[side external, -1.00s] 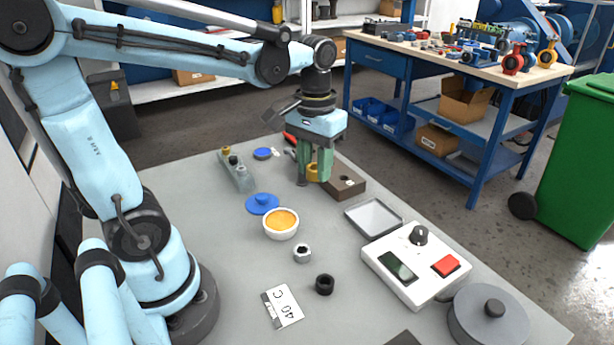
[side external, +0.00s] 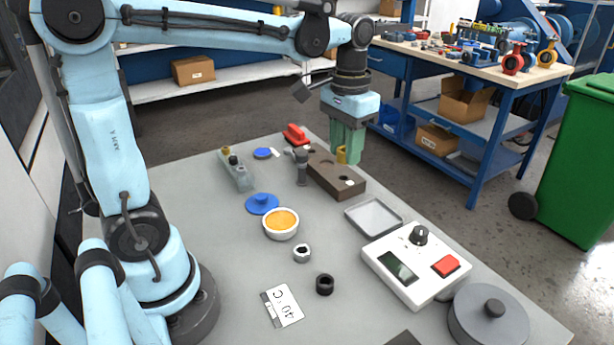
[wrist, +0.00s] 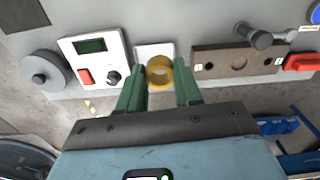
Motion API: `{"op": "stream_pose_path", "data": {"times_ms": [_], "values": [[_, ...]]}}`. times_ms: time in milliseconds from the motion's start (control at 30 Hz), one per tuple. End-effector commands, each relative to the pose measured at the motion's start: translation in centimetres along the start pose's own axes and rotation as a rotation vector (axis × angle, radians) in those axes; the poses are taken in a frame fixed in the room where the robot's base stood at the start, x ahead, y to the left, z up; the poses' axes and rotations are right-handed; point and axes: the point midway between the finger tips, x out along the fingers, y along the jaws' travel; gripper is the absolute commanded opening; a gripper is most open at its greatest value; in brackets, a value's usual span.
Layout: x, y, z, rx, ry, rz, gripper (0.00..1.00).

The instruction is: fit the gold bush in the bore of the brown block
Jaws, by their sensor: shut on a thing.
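My gripper (side external: 347,150) has green fingers and is shut on the gold bush (side external: 341,154), held in the air. In the wrist view the bush (wrist: 160,72) is a ring with its hole showing, between the fingertips (wrist: 160,82). The brown block (side external: 351,187) lies on the grey table, below the gripper in the side view. In the wrist view the block (wrist: 222,70) is to the right of the bush, apart from it. Its round bore (wrist: 239,62) is open, with smaller dark holes at either side.
A red item (side external: 296,134) lies beyond the block. A shallow tray (side external: 373,217) and a white control box (side external: 416,265) are nearer. A white bowl with orange contents (side external: 280,223) stands left.

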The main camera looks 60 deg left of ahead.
Motion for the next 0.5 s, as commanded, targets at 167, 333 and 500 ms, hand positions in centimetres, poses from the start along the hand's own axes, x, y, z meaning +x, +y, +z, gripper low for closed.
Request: {"op": "stream_pose_path", "data": {"times_ms": [167,333,500], "values": [[1.6,-4.2,-4.1,-0.126,0.000,-0.001,0.10],[3.8,-8.9,-7.2,-0.243,0.000,-0.001,0.10],[6.2,-13.4,-9.2,-0.347,0.000,-0.001,0.10]]}}
